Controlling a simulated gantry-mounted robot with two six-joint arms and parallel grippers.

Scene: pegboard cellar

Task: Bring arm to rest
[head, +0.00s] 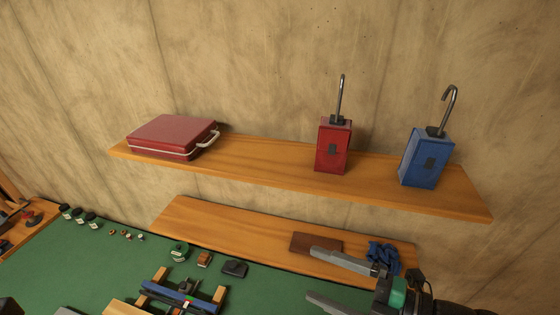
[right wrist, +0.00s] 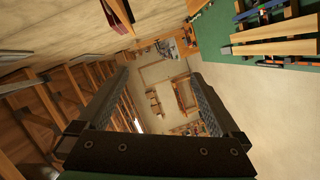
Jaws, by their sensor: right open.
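My right gripper (head: 313,273) comes in at the lower right of the head view, with its two grey fingers spread apart and nothing between them. In the right wrist view my right gripper's fingers (right wrist: 165,85) are also wide apart and empty, pointing past the bench toward the floor. In the head view it hovers over the front of the lower shelf (head: 225,224) and the green bench top (head: 60,260); its exact height is hard to tell. My left gripper is not in view.
The upper shelf (head: 260,170) holds a red case (head: 172,137), a red box with a hook (head: 333,145) and a blue one (head: 426,157). A brown block (head: 305,242) and blue cloth (head: 384,255) lie beside my right gripper. A wooden rack (head: 185,295) stands left of it.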

